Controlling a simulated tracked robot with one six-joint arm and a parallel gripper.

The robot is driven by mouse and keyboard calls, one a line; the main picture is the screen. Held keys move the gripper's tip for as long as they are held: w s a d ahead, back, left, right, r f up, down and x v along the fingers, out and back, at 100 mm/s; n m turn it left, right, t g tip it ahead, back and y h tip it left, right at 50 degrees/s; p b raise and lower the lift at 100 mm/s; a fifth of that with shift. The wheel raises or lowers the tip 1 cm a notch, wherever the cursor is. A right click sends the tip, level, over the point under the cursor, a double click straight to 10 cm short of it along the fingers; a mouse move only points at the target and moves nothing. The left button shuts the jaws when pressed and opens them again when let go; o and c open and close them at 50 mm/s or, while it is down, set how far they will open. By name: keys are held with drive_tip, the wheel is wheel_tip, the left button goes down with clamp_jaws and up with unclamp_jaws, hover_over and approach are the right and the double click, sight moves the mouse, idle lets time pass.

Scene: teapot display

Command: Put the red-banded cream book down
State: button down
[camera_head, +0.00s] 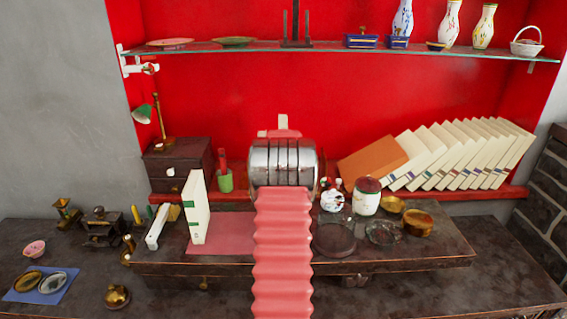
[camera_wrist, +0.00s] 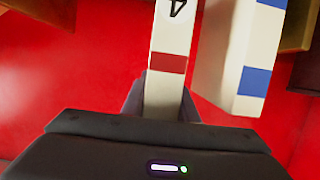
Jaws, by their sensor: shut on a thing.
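The red-banded cream book (camera_wrist: 168,62) stands out between my fingers in the wrist view, with a "4" on a white disc above its red band. My gripper (camera_wrist: 163,98) is shut on it. A cream book with blue bands (camera_wrist: 228,50) is close on its right, with a narrow gap that closes toward the top. In the head view my arm hides the gripper and most of the held book; a small cream piece (camera_head: 283,121) shows above the arm's end. What lies under the held book is hidden.
A row of cream books (camera_head: 465,153) leans left on the red shelf, by an orange-brown block (camera_head: 372,159). A green-banded book (camera_head: 197,212) stands left on the desk. A lidded jar (camera_head: 367,203) and figurine (camera_head: 332,201) stand right of my arm. A glass shelf (camera_head: 340,47) runs above.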

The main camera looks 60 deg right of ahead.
drive_tip(key=shift+f, duration=1.5)
drive_tip(key=shift+f, duration=1.9)
drive_tip(key=c, duration=1.4)
unclamp_jaws()
drive_tip(key=shift+f, duration=0.2)
drive_tip(key=shift+r, duration=0.15)
drive_tip(key=shift+s+a, duration=0.15)
drive_tip(key=shift+a, duration=0.05)
drive_tip(key=v, duration=1.1)
drive_tip(key=shift+a, duration=0.2)
